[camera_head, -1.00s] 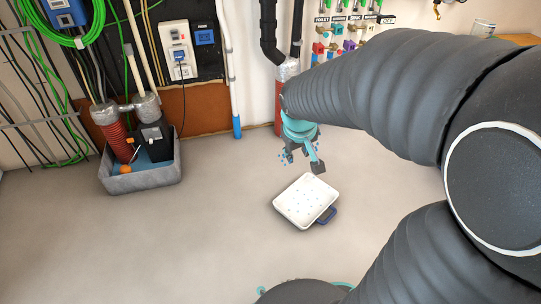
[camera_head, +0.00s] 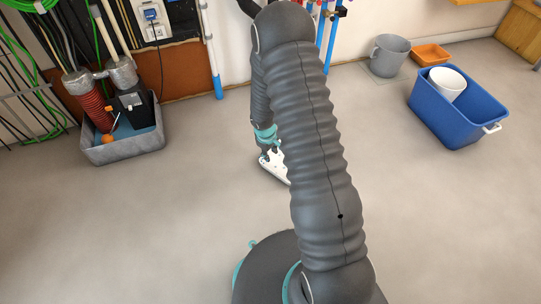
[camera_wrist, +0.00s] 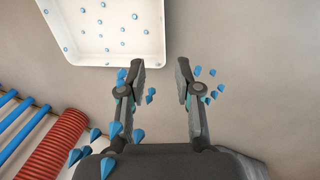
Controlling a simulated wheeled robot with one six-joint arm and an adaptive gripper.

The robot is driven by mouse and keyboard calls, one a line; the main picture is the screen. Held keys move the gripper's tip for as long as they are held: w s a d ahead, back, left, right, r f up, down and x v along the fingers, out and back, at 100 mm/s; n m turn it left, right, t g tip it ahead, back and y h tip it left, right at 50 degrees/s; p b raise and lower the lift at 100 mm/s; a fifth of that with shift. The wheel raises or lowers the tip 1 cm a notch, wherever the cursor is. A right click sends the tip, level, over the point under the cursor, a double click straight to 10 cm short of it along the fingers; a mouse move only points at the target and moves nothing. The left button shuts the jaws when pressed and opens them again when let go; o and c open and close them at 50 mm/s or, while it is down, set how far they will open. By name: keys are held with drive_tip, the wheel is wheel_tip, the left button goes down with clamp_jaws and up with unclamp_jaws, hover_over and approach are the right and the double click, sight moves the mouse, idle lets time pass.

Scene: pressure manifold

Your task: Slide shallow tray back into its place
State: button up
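The shallow tray is white with small blue dots and lies on the floor. In the wrist view the tray (camera_wrist: 110,61) fills the upper left, cut off by the top edge. My gripper (camera_wrist: 160,78) is open and empty, its two fingers apart over bare floor, to the right of and below the tray's near corner in the picture. In the head view my gripper (camera_head: 265,153) is partly hidden behind my arm, close to the tray.
Small blue cone shapes (camera_wrist: 115,130) surround my fingers. A red corrugated pipe (camera_wrist: 55,145) and blue pipes (camera_wrist: 22,120) are at left in the wrist view. A grey bin (camera_head: 128,149) stands left, a blue tub (camera_head: 450,118) right. Floor between is clear.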

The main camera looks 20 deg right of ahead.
sight(273, 172)
drive_tip(key=f+b, duration=0.1)
drive_tip(key=f, duration=0.4)
drive_tip(key=d+f+b, duration=0.1)
drive_tip(key=f, duration=0.4)
drive_tip(key=w+f+b, duration=0.1)
drive_tip(key=f+b, duration=0.1)
drive_tip(key=f, duration=0.3)
drive_tip(key=shift+d+f, duration=0.25)
drive_tip(key=shift+d, duration=0.05)
drive_tip(key=shift+s, duration=0.1)
clamp_jaws()
